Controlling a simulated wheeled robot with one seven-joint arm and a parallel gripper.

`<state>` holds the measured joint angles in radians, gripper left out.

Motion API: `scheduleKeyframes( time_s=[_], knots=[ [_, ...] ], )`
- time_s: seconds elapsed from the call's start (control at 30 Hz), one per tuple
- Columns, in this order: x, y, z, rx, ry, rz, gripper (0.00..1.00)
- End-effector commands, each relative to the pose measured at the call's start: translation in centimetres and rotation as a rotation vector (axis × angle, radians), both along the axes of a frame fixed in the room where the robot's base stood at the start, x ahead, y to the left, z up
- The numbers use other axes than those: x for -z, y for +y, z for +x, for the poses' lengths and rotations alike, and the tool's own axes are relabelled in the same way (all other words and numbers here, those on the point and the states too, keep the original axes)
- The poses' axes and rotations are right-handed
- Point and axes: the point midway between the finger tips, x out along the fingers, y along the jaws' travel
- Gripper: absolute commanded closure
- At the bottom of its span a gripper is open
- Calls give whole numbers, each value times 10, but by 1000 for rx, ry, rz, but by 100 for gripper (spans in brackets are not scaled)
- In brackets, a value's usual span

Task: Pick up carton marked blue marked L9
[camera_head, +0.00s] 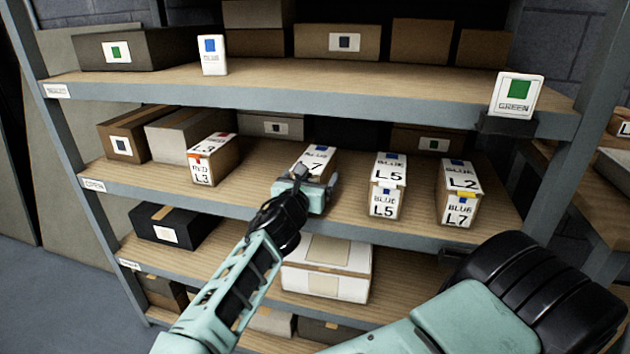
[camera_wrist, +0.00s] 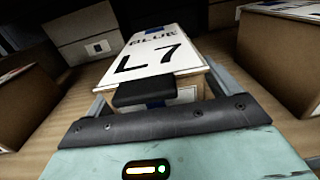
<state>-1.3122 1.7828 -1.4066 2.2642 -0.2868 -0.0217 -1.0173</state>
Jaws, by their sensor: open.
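A brown carton (camera_wrist: 170,52) with a white top label reading BLUE L7 stands on the middle shelf, directly ahead of my gripper. It also shows in the head view (camera_head: 318,158), its front mostly hidden by my gripper. My gripper (camera_head: 314,186) is open at this carton's near end. In the wrist view a black part covers some of its front, and whether anything touches is unclear. Right of it stand a carton marked BLUE L5 (camera_head: 386,187) and a carton (camera_head: 461,194) reading BLUE L2 on top and BLUE L7 in front. I can read no L9.
A carton marked RED L3 (camera_head: 212,160) stands left on the same middle shelf (camera_head: 262,190). The upper shelf (camera_head: 290,84) passes above, with a GREEN sign (camera_head: 518,94) at right. A white box (camera_head: 327,268) sits on the shelf below.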

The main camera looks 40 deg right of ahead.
Motion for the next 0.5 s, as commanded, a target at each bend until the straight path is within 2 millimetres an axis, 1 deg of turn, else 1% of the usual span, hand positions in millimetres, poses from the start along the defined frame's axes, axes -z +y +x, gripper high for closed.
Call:
scheduleKeyframes(
  time_s=[0.1, 0.3, 0.33, 0.37, 0.4, 0.47, 0.5],
  knots=[
    [0, -6, 4, 0, 0, 0, 11],
    [0, -7, 4, 0, 0, 0, 11],
    [0, -7, 4, 0, 0, 0, 14],
    [0, -7, 4, 0, 0, 0, 22],
    [0, -7, 4, 0, 0, 0, 33],
    [0, -7, 4, 0, 0, 0, 50],
    [0, -7, 4, 0, 0, 0, 61]
  ],
)
